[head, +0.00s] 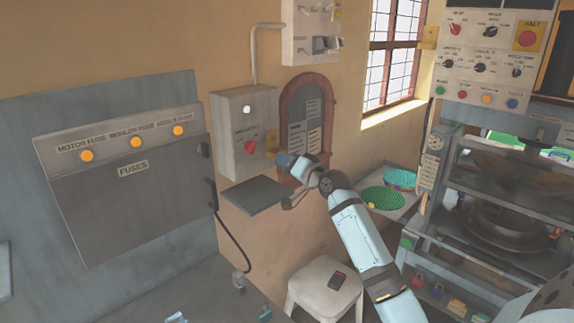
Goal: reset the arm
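My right arm (362,232) comes up from the bottom right, pale blue with dark joints. Its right gripper (291,178) is in front of the wall, by the right end of a small dark grey shelf (254,195). The gripper is small and seen at an angle, so I cannot tell its opening or whether it touches the shelf. No held object can be made out. My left gripper cannot be made out in this view.
A grey box with a red knob (251,147) is on the wall beside an arched niche (309,103). A fuse panel (133,170) stands at left. A machine with a control panel (490,60) fills the right.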

